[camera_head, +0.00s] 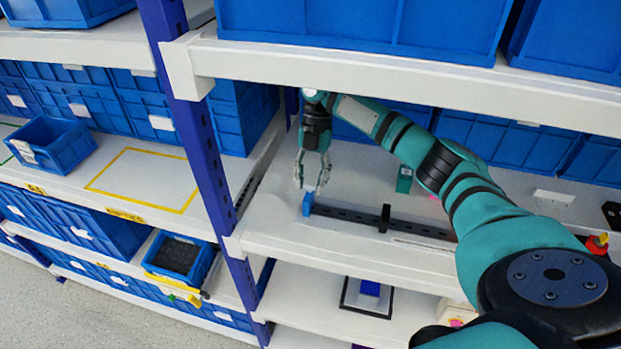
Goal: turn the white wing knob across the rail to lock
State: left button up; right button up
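A dark slotted rail (345,216) lies along the front of the middle shelf, with a small blue block (307,205) at its left end. My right gripper (312,186) points down just above this block. Its two grey fingers are spread apart, one on each side. A small pale piece shows low between the fingertips, at the top of the block. It may be the white wing knob, but it is too small to tell its orientation or whether the fingers touch it. My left gripper is not in view.
A black upright piece (384,218) stands on the rail to the right. A small green block (404,180) stands behind it. A blue-purple post (205,160) rises left of the gripper, and a white shelf beam (420,88) runs overhead. A red-and-yellow item (598,244) sits at right.

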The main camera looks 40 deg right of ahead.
jog(key=c, duration=0.6)
jog(key=shift+s+d+r+m+t+y+p, duration=0.1)
jog(key=shift+r+m+t+y+p, duration=0.15)
jog(key=shift+m+p, duration=0.6)
jog(key=shift+m+t+y+p, duration=0.15)
jog(key=shift+m+t+p, duration=0.2)
jog(key=shift+m+p, duration=0.45)
grip_shut()
jog(key=m+t+p, duration=0.1)
jog(key=m+p, duration=0.1)
jog(key=m, duration=0.1)
jog(key=shift+m, duration=0.35)
jog(key=m+t+p, duration=0.1)
jog(key=m, duration=0.1)
jog(key=shift+s+f+m+t, duration=0.1)
jog(key=shift+m+t, duration=0.2)
jog(key=shift+m, duration=0.1)
jog(key=m+t, duration=0.1)
jog(key=m, duration=0.3)
jog(key=shift+s+m+t, duration=0.1)
jog(key=shift+m+t, duration=0.3)
jog(key=o, duration=1.1)
grip_release()
jog(key=shift+o, duration=0.2)
